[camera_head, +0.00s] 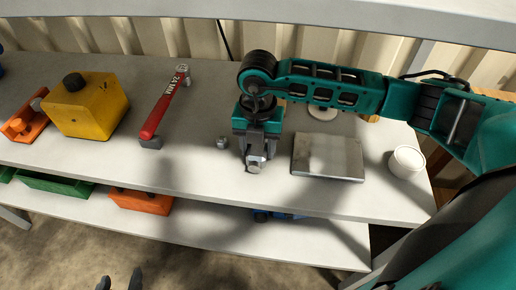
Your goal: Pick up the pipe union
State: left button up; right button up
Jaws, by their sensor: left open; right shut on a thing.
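My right gripper (256,150) points down over the upper shelf and is shut on a small grey metal fitting, which I take to be the pipe union (254,166). The gripper partly hides it. The fitting is at the shelf top, and I cannot tell whether it touches the surface. My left gripper (120,281) shows only as two dark fingertips at the bottom edge, apart and with nothing between them.
A small metal piece (222,142) lies left of the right gripper, and a grey flat plate (328,156) lies right of it. Orange (141,200) and green (55,183) parts lie below.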

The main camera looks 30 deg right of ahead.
jog(key=shift+r, duration=0.1)
grip_shut()
